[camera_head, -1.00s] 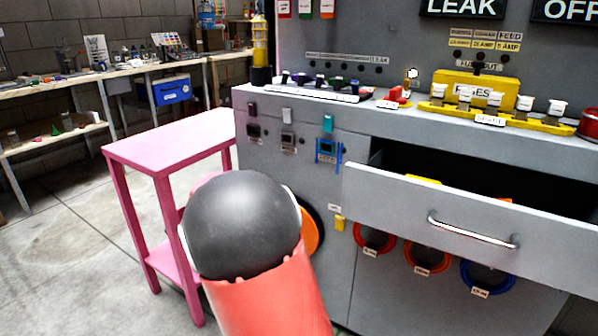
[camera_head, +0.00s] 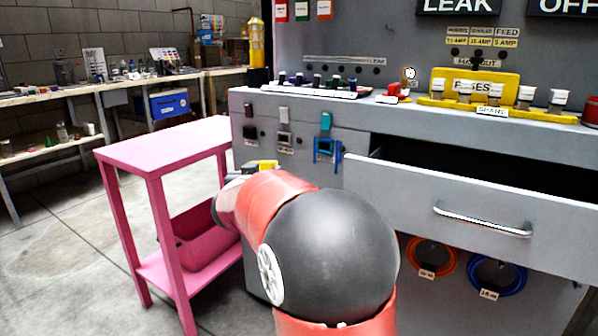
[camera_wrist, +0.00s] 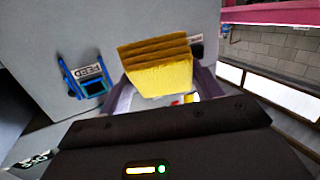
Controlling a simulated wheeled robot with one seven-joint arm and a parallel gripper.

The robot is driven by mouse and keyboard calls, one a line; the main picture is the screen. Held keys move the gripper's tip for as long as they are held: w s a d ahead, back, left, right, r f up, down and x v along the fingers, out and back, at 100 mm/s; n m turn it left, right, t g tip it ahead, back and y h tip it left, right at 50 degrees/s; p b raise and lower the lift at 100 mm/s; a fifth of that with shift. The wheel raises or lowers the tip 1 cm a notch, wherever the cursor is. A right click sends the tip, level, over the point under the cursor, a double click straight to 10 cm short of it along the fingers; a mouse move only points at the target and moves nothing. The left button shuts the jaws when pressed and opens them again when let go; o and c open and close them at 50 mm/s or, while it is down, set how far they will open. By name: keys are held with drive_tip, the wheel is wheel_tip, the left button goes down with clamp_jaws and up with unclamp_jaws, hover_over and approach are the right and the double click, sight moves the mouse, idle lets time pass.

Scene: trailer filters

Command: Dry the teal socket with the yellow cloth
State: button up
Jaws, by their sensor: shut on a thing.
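The teal socket (camera_head: 325,152) is on the grey cabinet's front, inside a blue frame and below a teal flap (camera_head: 326,121). It also shows in the wrist view (camera_wrist: 93,87), beside a FEED label. My gripper (camera_wrist: 162,92) is shut on the folded yellow cloth (camera_wrist: 160,72), which sticks out beyond the fingers. In the head view the cloth (camera_head: 264,165) is in front of the cabinet, left of and lower than the teal socket, and apart from it in the wrist view. My arm hides part of my gripper in the head view.
An open drawer (camera_head: 455,200) juts out right of the socket. A pink table (camera_head: 160,148) stands at left, with a pink bin (camera_head: 200,240) on its lower shelf. Two other sockets, one grey (camera_head: 284,138), one dark (camera_head: 249,134), sit left of the teal one.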

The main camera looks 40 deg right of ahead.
sight(323, 141)
drive_tip(key=s+d+r+m+g+h+b, duration=0.35)
drive_tip(key=s+d+r+h, duration=0.2)
drive_tip(key=s+h, duration=0.2)
drive_tip(key=shift+m+g+y, duration=0.35)
drive_tip(key=shift+m, duration=0.1)
drive_tip(key=shift+s+d+f+p+x, duration=0.15)
drive_tip(key=shift+f+x, duration=0.1)
drive_tip(key=shift+x, duration=1.05)
drive_tip(key=shift+s+d+f+p+x, duration=0.15)
drive_tip(key=shift+f+x, duration=0.15)
drive_tip(key=shift+x, duration=1)
drive_tip(key=shift+s+d+f+p+x, duration=0.15)
drive_tip(key=shift+f+x, duration=0.1)
drive_tip(key=shift+x, duration=1)
drive_tip(key=shift+w+d, duration=0.2)
drive_tip(key=shift+w, duration=0.05)
drive_tip(key=shift+a, duration=0.1)
drive_tip(key=r+v, duration=0.1)
drive_tip(key=v, duration=0.7)
drive_tip(key=shift+a+r+p, duration=0.25)
drive_tip(key=shift+a+p, duration=0.1)
drive_tip(key=shift+a, duration=0.1)
drive_tip(key=shift+s, duration=0.15)
